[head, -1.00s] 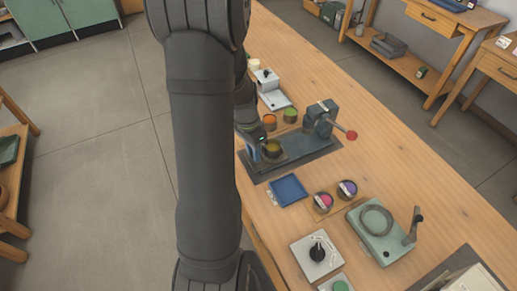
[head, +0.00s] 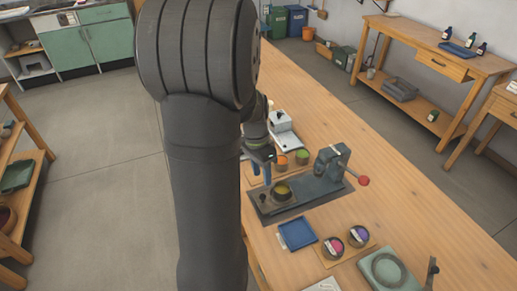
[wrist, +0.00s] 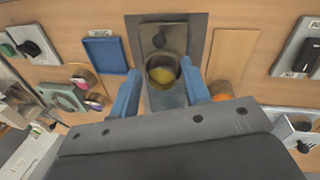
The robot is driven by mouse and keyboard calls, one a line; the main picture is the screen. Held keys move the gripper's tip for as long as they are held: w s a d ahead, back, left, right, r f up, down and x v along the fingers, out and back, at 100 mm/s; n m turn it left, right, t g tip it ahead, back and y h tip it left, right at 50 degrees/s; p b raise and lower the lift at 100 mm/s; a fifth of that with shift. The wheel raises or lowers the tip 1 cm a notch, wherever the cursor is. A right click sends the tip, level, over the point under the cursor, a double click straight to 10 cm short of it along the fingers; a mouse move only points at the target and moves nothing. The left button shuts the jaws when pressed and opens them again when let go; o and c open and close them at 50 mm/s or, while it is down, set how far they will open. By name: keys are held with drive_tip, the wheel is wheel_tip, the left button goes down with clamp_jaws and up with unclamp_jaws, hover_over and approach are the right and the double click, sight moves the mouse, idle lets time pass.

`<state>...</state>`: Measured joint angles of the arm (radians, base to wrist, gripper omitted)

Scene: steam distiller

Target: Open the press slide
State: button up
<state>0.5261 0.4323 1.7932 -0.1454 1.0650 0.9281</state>
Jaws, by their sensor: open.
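The press (head: 330,162) is a grey-blue machine with a red-knobbed lever, standing on a dark base plate on the bench. Its slide (head: 296,193) lies low in front of the press body and carries a round cup (head: 283,189) with yellow contents. A dark knob (head: 263,199) stands at the slide's near end. In the wrist view I see the cup (wrist: 162,72) and the knob (wrist: 160,40) beyond it. My gripper (wrist: 160,70) is open and empty, its blue fingers either side of the cup in that view. In the head view my gripper (head: 261,168) hangs above the slide.
A blue tray (head: 297,234) and pink and purple pots (head: 345,243) lie in front of the press. The bench right of the press is clear.

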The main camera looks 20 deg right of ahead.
wheel_tip(320, 180, up, 9)
hover_over(265, 192)
drive_tip(key=a, duration=0.2)
drive_tip(key=shift+w+a, duration=0.15)
drive_tip(key=shift+a, duration=0.05)
drive_tip(key=s+f, duration=0.1)
drive_tip(key=f, duration=0.4)
drive_tip(key=s+f, duration=0.1)
drive_tip(key=f, duration=0.5)
drive_tip(key=s+f, duration=0.1)
drive_tip(key=f, duration=0.5)
drive_tip(key=shift+s+d+f, duration=0.1)
drive_tip(key=shift+s+d, duration=0.1)
drive_tip(key=shift+d, duration=0.3)
drive_tip(key=shift+w, duration=0.1)
drive_tip(key=w+a+r, duration=0.1)
drive_tip(key=w+r, duration=0.2)
drive_tip(key=r, duration=1.4)
drive_tip(key=shift+r, duration=0.15)
drive_tip(key=shift+w, duration=0.1)
